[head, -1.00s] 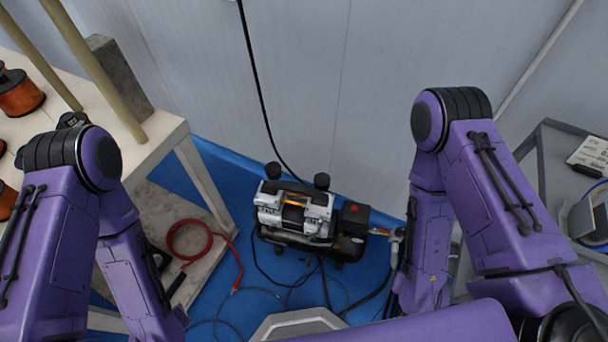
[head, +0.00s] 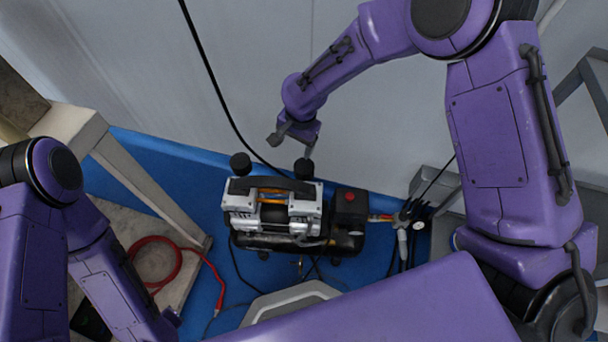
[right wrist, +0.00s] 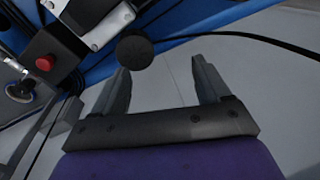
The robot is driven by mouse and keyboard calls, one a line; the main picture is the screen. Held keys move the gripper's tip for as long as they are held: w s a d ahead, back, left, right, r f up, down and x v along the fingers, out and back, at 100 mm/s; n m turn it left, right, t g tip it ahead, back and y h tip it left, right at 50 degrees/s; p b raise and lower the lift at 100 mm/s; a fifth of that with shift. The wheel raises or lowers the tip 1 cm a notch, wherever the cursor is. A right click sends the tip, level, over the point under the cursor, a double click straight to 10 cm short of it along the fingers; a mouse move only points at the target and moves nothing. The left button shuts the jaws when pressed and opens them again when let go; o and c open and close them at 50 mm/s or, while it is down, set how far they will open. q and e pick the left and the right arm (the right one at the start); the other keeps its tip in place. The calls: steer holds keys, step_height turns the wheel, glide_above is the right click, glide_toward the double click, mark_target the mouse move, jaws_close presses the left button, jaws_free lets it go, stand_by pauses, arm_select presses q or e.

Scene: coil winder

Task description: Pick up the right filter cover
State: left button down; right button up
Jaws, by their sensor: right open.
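The right filter cover (head: 304,168) is a round black cap on top of a silver and black air compressor (head: 272,215). A matching left filter cover (head: 240,163) stands on the compressor's other side. My right gripper (head: 291,146) is open and empty, just behind and above the right cover, by the wall. In the right wrist view, a black cap (right wrist: 134,51), which looks like the right cover, lies just beyond the fingertips (right wrist: 160,67), nearer the left finger and not between the fingers. My left gripper is out of view; only its arm shows.
A red button (head: 350,197) sits on the black box at the compressor's right end. A black cable (head: 208,70) hangs down the wall behind. A red hose (head: 153,262) lies coiled at left, beside a pale table leg (head: 145,188).

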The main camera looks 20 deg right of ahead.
mark_target(304, 166)
steer(key=shift+s+d+r+m+g+h, duration=0.2)
steer(key=shift+s+d+m+g+h, duration=0.35)
steer(key=shift+s+d+m, duration=0.2)
steer(key=f+b, duration=0.1)
steer(key=f, duration=0.2)
steer(key=f+b, duration=0.1)
steer(key=f, duration=0.3)
steer(key=f+b, duration=0.1)
steer(key=f, duration=0.2)
steer(key=shift+d+f, duration=0.2)
steer(key=shift+d, duration=0.05)
steer(key=c, duration=0.7)
